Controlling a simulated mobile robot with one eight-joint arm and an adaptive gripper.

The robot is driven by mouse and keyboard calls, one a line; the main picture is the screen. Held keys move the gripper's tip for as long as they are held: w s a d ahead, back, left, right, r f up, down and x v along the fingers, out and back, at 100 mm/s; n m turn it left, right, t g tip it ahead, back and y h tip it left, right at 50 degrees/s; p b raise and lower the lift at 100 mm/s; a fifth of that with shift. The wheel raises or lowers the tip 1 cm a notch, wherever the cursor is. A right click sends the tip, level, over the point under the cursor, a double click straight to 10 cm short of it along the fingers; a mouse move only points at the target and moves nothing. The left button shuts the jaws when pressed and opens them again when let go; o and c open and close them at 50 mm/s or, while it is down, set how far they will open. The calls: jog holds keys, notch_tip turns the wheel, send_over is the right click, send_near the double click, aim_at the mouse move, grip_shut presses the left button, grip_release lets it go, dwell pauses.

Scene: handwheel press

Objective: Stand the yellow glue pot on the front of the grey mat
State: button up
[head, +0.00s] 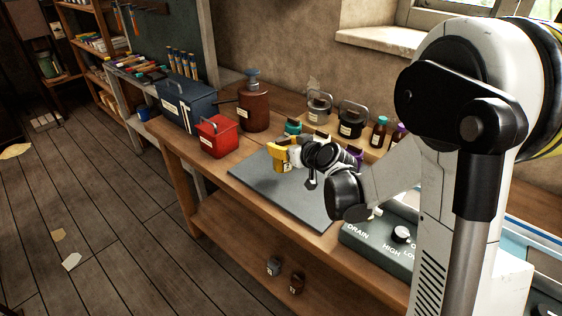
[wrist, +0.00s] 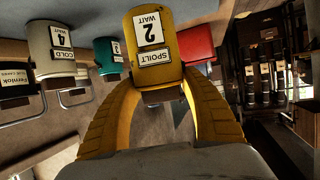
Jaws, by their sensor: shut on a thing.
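The yellow glue pot (wrist: 155,38) fills the upper middle of the wrist view, with white labels reading "2 WAIT" and "SPOILT". My gripper (wrist: 160,88) has its two yellow fingers shut on the sides of this pot. In the head view the yellow pot (head: 285,168), partly hidden by my gripper, is over the back part of the grey mat (head: 265,187). I cannot tell whether its base touches the mat. The front of the mat is bare.
A teal pot (head: 293,127) and other small pots stand behind the mat. A red box (head: 216,137), a brown canister (head: 254,108) and a blue toolbox (head: 187,105) stand to the left. A control panel (head: 378,246) is at the right.

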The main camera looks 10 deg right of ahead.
jog(key=shift+w+a+f, duration=0.15)
jog(key=shift+f+b, duration=1.1)
jog(key=shift+f, duration=0.8)
jog(key=shift+f, duration=0.25)
jog(key=o, duration=1.4)
jog(key=shift+o, duration=0.2)
jog(key=shift+r, duration=0.1)
